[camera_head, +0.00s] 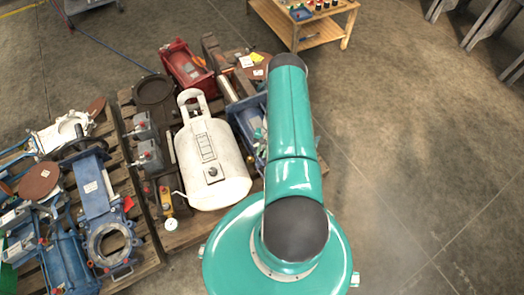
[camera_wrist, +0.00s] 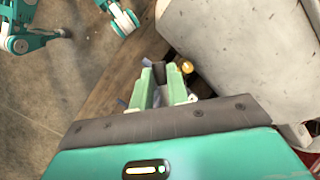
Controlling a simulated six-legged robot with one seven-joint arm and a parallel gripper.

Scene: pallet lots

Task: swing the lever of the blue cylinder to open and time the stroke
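A blue cylinder (camera_head: 250,118) lies on the pallet right of the white tank, partly hidden behind my arm in the head view. I cannot make out its lever there. In the wrist view, my gripper (camera_wrist: 163,82) has its two pale green fingers apart. A dark grey piece (camera_wrist: 158,72) shows in the gap between them; I cannot tell whether they touch it or whether it is the lever. A round yellow knob (camera_wrist: 187,67) is just right of the fingers, and small blue parts (camera_wrist: 122,103) show at their left. My gripper is hidden in the head view.
Other blue valves (camera_head: 98,195) lie on the left pallet. A red unit (camera_head: 187,65) is behind.

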